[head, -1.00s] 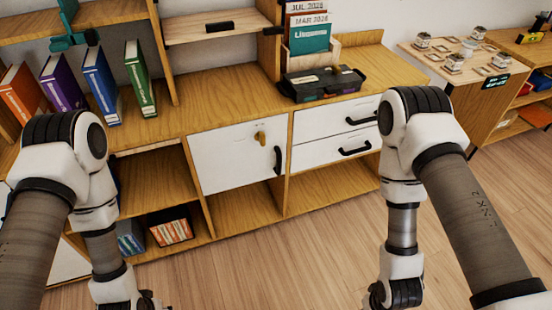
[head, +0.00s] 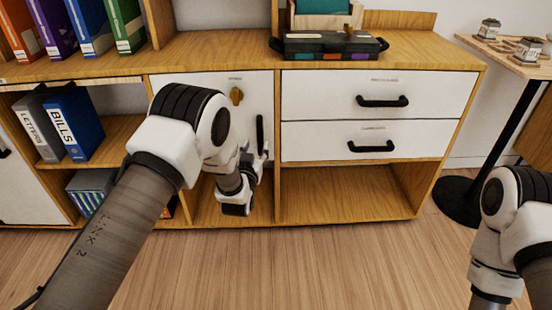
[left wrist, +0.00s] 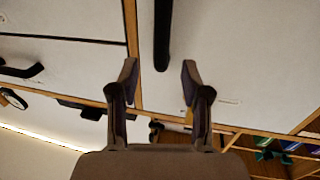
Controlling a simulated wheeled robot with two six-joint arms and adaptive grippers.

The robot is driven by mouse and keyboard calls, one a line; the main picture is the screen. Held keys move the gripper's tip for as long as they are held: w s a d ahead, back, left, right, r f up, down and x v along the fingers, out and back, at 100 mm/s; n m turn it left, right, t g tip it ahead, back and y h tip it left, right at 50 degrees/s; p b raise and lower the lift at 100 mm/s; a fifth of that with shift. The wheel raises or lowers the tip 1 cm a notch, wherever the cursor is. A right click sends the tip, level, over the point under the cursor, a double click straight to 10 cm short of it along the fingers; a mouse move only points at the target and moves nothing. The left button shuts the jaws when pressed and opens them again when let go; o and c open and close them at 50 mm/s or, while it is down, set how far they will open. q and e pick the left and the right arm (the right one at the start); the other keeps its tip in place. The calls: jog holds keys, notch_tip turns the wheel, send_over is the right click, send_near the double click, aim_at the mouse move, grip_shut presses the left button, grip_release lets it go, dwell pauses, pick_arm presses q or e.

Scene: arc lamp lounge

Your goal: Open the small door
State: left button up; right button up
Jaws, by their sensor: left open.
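The small door (head: 252,95) is a white panel in the wooden cabinet and looks closed. My left gripper (head: 256,154) is open at the lower end of the handle; my arm hides the door's lower left. In the left wrist view the handle (left wrist: 163,35) reaches down between the two open fingertips (left wrist: 160,76), with gaps at both sides. My right arm shows at the right edge, its gripper out of view.
Two white drawers (head: 375,94) with black handles are right of the door. A black case (head: 330,46) lies on the cabinet top (head: 215,45). Blue and grey binders (head: 75,122) stand in the left shelf. The floor (head: 330,265) in front is clear. A small table stands at far right.

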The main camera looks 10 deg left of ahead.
aim_at(260, 138)
pick_arm(q)
jog(key=w+b, duration=0.1)
jog(key=w, duration=0.4)
jog(key=w+f+b, duration=0.1)
jog(key=w, duration=0.1)
jog(key=shift+w+a+b, duration=0.2)
jog(key=shift+a+b, duration=0.1)
jog(key=shift+a, duration=0.1)
jog(key=shift+w+r, duration=0.2)
jog(key=shift+w, duration=0.05)
grip_shut()
pick_arm(e)
notch_tip(260, 138, down, 4)
jog(key=shift+a+r, duration=0.1)
jog(key=shift+r, duration=0.1)
